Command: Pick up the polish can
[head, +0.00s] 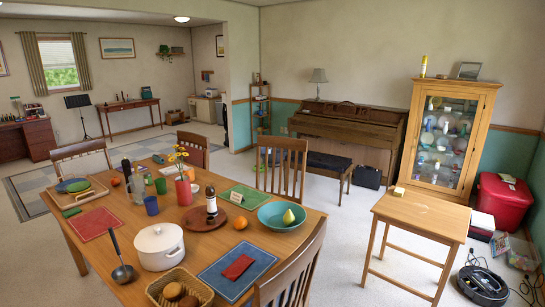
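A slim yellow can with a pale upper part (423,67) stands upright on top of the wooden glass-front cabinet (455,85), near its left end. It looks like the polish can, but its label is too small to read. Neither of my grippers shows in the head view, so nothing is seen touching or holding the can.
A small wooden table (425,214) stands in front of the cabinet with a small yellowish block on it. A robot vacuum (483,285) and red bin (502,203) are at right. A laid dining table (110,262) and chairs fill the left foreground. The piano (350,124) stands behind.

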